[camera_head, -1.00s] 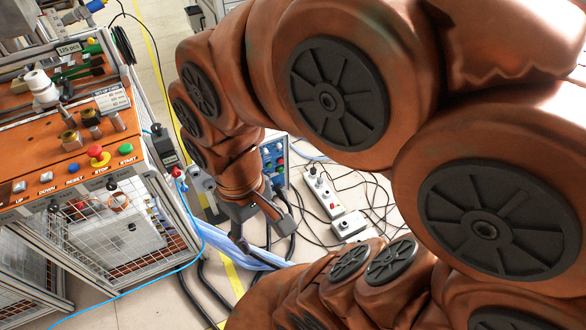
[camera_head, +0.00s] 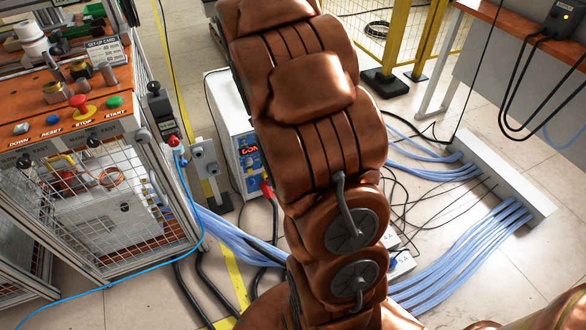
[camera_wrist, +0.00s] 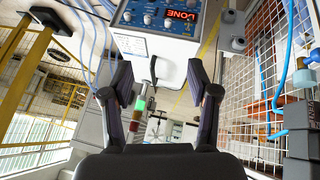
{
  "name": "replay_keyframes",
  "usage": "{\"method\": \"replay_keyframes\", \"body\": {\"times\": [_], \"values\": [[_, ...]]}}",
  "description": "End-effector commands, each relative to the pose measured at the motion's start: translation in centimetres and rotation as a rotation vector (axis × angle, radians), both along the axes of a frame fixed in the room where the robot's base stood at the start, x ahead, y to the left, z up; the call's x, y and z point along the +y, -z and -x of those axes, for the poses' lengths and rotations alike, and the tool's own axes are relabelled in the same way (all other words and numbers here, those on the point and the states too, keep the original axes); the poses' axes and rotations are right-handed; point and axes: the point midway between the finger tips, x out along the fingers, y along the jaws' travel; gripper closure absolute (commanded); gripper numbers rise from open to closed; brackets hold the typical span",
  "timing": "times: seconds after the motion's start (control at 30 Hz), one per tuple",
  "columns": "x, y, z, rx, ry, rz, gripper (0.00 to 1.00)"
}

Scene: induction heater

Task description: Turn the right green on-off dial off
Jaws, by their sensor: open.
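The induction heater (camera_head: 228,128) is a white box with a blue front panel and a red lit display (camera_head: 249,151); it stands on the floor left of my arm, which covers part of it. In the wrist view the blue panel (camera_wrist: 165,14) is at the top edge, with a row of small knobs (camera_wrist: 148,20) below the red display. I cannot make out a green dial there; the upper panel is cut off. My gripper (camera_wrist: 160,64) is open and empty, its fingers below the panel in the picture and apart from the knobs. In the head view my gripper is hidden.
A workbench (camera_head: 45,110) with coloured buttons and a mesh cage stands at left. A grey post (camera_head: 205,160) is beside the heater. Black hoses and blue cables (camera_head: 475,250) lie on the floor. A yellow fence (camera_head: 395,40) is at the back.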

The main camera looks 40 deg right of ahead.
Motion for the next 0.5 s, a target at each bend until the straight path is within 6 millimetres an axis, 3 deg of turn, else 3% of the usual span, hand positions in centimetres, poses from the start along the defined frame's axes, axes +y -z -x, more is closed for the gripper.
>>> {"method": "replay_keyframes", "body": {"times": [0.03, 0.2, 0.5], "values": [[-1.7, 2.8, -1.0, -0.023, 0.003, 0.014, 0.41], [-6.5, 8.3, -4.4, -0.118, -0.012, 0.061, 0.41], [-13.7, 18.5, -8.6, -0.293, -0.052, 0.115, 0.41]]}}
